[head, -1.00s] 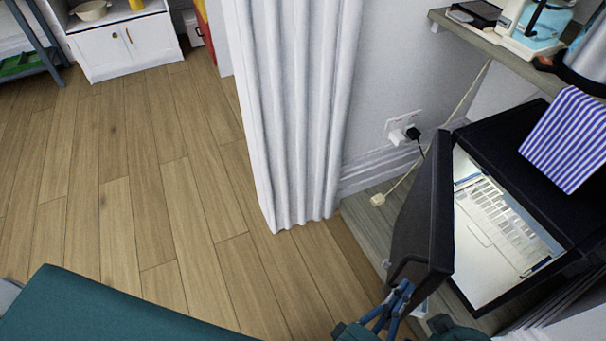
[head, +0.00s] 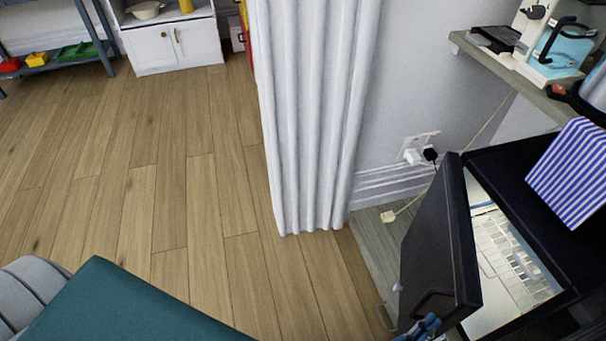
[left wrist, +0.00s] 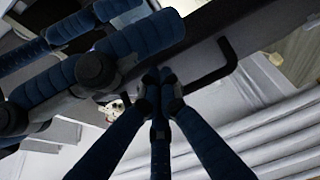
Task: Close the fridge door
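The black fridge stands at the right of the head view, with its door (head: 440,250) ajar, swung out to the left of the opening. Its lit white inside (head: 505,265) shows. A black bar handle (head: 432,298) sits low on the door's outer face; it also shows in the left wrist view (left wrist: 215,72). My left gripper (head: 424,326) is at the bottom edge of the head view, close by the handle. In the left wrist view its dark blue fingers (left wrist: 158,82) meet at the tips beside the handle's end. Other dark blue jointed parts, perhaps my right gripper (left wrist: 110,55), cross the upper left there.
A striped cloth (head: 570,172) hangs over the fridge's top. A shelf (head: 520,80) above holds a coffee machine (head: 550,40). A white curtain (head: 308,120) hangs left of the door. Plugs (head: 420,153) sit in the wall behind. The wooden floor (head: 130,180) is open at left.

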